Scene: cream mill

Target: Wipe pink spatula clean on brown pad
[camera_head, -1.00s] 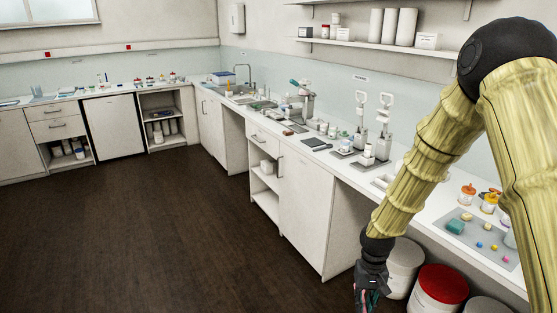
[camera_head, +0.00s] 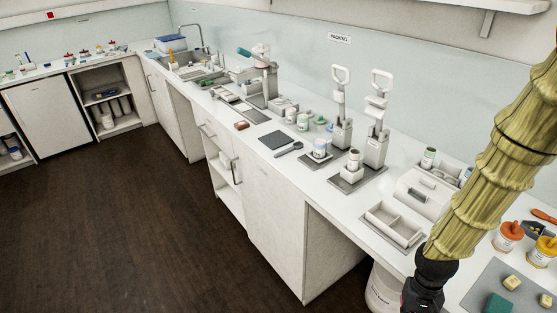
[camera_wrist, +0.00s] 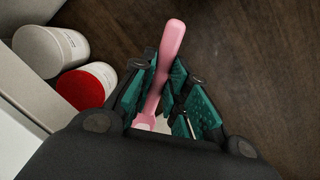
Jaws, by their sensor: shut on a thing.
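The pink spatula (camera_wrist: 170,55) is in my gripper (camera_wrist: 168,98), its pink handle standing up between the teal-padded fingers in the wrist view. A paler pink end (camera_wrist: 145,121) shows low between the fingers, partly hidden by the gripper body. In the head view, only the dark upper part of my gripper (camera_head: 424,290) shows at the bottom edge, and the spatula is out of sight. A small brown pad-like block (camera_head: 241,125) lies on the white counter, left of a flat dark grey square (camera_head: 275,140). My gripper is well apart from it, lower right and beside the counter's front.
The white counter (camera_head: 340,210) holds two upright dispensers (camera_head: 376,140), a white divided tray (camera_head: 390,225), orange-lidded jars (camera_head: 508,235) and a grey mat (camera_head: 480,280). Below, a red-lidded tub (camera_wrist: 85,88) and a white tub (camera_wrist: 50,50) stand near my gripper. The dark floor (camera_head: 130,220) is clear.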

